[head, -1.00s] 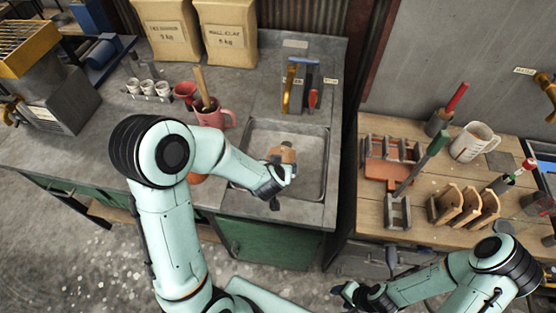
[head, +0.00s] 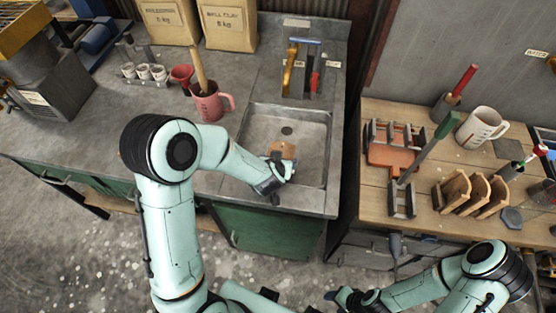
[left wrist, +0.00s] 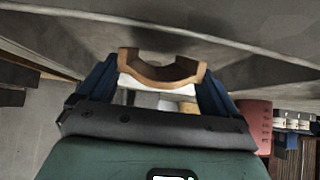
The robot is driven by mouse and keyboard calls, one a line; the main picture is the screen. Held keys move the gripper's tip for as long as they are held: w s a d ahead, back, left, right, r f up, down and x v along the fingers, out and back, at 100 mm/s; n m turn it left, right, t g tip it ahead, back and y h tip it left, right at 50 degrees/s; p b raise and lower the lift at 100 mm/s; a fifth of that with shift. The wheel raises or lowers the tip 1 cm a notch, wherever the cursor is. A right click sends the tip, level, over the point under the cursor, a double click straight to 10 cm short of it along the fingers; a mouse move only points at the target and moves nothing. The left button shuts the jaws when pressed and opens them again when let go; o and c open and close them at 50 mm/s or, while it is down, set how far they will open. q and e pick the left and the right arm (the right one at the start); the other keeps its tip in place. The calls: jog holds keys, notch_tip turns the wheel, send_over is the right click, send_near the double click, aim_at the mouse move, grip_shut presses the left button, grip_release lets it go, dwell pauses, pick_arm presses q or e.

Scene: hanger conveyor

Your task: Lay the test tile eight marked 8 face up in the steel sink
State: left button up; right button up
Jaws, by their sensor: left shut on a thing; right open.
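The test tile (head: 283,150) is a tan-brown curved piece held over the front half of the steel sink (head: 314,140). In the left wrist view the tile (left wrist: 160,70) shows a brown curved edge and a pale lower part; I can read no 8 on it. My left gripper (head: 277,176) reaches over the sink's front left with its fingers shut on the tile, one on each side. Whether the tile touches the sink floor I cannot tell. My right gripper (head: 342,298) is open and empty, low in front of the wooden bench.
A red mug (head: 208,104) stands on the grey counter left of the sink. The wooden bench (head: 425,228) at right holds several brown curved tiles (head: 474,193), a rack and a white mug (head: 481,127). The sink's right side is clear.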

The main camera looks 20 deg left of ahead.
pick_arm(q)
jog(key=shift+w, duration=0.1)
jog(key=o, duration=0.8)
jog(key=shift+o, duration=0.2)
jog(key=p+v, duration=0.2)
jog(key=v, duration=0.6)
jog(key=shift+r, duration=0.45)
jog(key=v, duration=0.1)
jog(key=b+v, duration=0.1)
jog(key=v, duration=0.3)
jog(key=shift+s+f, duration=0.25)
jog(key=shift+f, duration=0.05)
pick_arm(e)
jog(key=shift+w+r, duration=0.25)
jog(key=shift+r, duration=0.1)
pick_arm(q)
jog(key=shift+w, duration=0.1)
pick_arm(e)
jog(key=shift+w, duration=0.1)
